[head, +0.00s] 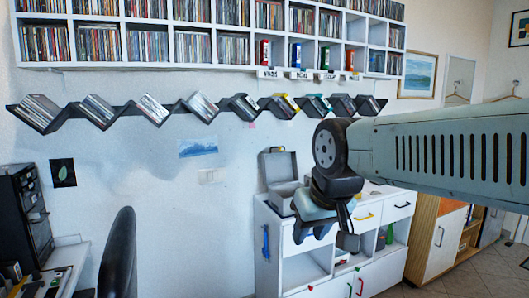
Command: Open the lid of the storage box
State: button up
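The grey storage box (282,204) stands on the left end of the white cabinet's top, against the wall. Its lid (280,166) stands upright at the back, so the box looks open; its inside is too small to make out. My gripper (318,232) hangs from my arm just right of the box and in front of it in the picture, overlapping the box's right side. The gripper points down. Its fingers are dark and small, and I cannot tell whether they are apart. I see nothing clearly held in it.
The white cabinet (272,238) has drawers with coloured handles and open shelves holding a green bottle (389,233). A dark chair (118,255) and desk stand at the left.

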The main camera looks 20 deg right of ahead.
aim_at(279, 168)
jog(key=z, duration=0.35)
jog(key=i, duration=2.15)
